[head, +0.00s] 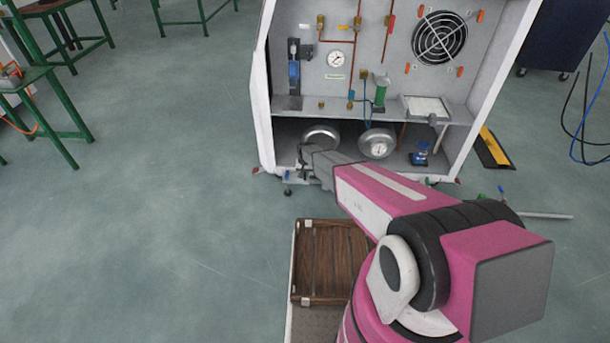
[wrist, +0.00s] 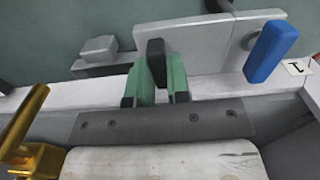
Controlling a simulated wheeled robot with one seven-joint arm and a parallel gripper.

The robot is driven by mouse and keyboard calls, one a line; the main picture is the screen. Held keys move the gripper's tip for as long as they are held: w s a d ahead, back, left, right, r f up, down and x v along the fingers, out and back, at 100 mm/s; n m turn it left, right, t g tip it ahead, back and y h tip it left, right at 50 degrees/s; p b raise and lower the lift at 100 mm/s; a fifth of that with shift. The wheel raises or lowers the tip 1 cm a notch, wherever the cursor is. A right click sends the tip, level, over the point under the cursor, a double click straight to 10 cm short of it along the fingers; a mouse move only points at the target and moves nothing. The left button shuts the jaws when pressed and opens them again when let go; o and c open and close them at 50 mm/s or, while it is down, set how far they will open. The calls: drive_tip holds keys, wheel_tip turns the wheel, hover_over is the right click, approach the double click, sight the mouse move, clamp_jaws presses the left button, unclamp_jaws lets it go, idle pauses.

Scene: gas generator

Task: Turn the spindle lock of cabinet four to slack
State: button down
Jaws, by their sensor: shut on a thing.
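The white open-fronted cabinet (head: 265,95) stands ahead of me in the head view; no number four is readable on it. My gripper (head: 306,166) reaches to its lower left front edge. In the wrist view my gripper (wrist: 156,72) has its green fingers closed on the sides of an upright black handle (wrist: 155,48). The handle is in front of a grey plate (wrist: 195,50). I cannot tell for sure whether it is the spindle lock, or which position it points to.
In the wrist view a blue lever (wrist: 271,50) is close on the right, beside a small marked label (wrist: 297,68). A brass handle (wrist: 24,120) is at lower left. Silver round vessels (head: 377,143) are inside the cabinet. A brown slatted crate (head: 330,260) is in front.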

drive_tip(key=n, duration=1.3)
drive_tip(key=shift+n, duration=2.2)
drive_tip(key=c, duration=1.1)
unclamp_jaws()
